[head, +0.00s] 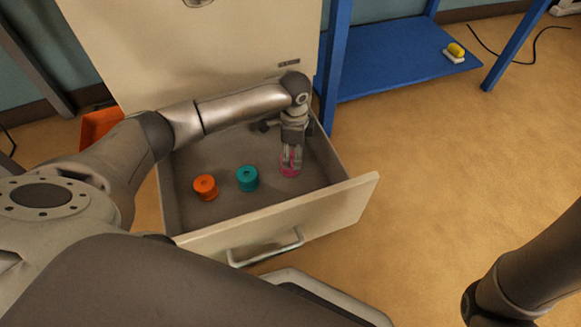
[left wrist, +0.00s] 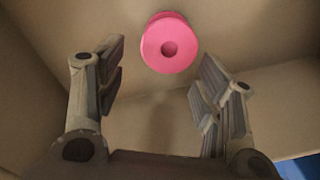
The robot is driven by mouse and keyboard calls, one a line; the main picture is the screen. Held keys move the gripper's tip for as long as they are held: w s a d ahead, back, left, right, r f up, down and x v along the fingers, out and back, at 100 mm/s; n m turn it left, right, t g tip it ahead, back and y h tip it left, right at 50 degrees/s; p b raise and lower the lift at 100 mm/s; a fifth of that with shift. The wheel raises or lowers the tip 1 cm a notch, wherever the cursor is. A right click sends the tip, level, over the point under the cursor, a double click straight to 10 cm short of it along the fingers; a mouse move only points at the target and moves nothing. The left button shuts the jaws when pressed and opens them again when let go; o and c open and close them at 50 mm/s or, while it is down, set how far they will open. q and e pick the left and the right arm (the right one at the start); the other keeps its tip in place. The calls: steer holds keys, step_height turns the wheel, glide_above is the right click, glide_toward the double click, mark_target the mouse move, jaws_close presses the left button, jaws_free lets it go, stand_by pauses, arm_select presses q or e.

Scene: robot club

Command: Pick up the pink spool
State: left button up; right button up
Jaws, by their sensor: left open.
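The pink spool (head: 289,170) stands in the open drawer, to the right of the other spools. In the left wrist view the pink spool (left wrist: 169,43) shows its round top with a dark centre hole, beyond and between my fingertips. My left gripper (head: 292,158) reaches down into the drawer over the pink spool and partly hides it. In the left wrist view my left gripper (left wrist: 160,75) is open, with its fingers wide apart and nothing between them. My right gripper is out of view.
The drawer (head: 325,205) also holds an orange spool (head: 205,187) and a teal spool (head: 247,178). Its walls surround my left gripper closely at the back right. A blue shelf (head: 390,60) stands at the right. An orange bin (head: 97,129) is at the left. The floor at right is mostly clear.

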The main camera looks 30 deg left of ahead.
mark_target(290, 172)
arm_select(q)
steer(key=shift+f+b, duration=0.3)
steer(key=shift+f, duration=0.5)
steer(key=f+b, duration=0.2)
steer(key=a+f+b, duration=0.1)
steer(key=f+b, duration=0.1)
steer(key=b, duration=0.1)
steer(key=shift+w+a+f, duration=0.1)
steer(key=shift+w, duration=0.1)
steer(key=shift+f+b, duration=0.4)
steer(key=shift+f, duration=0.05)
steer(key=c, duration=0.8)
steer(key=shift+c, duration=0.2)
steer(key=shift+r, duration=0.15)
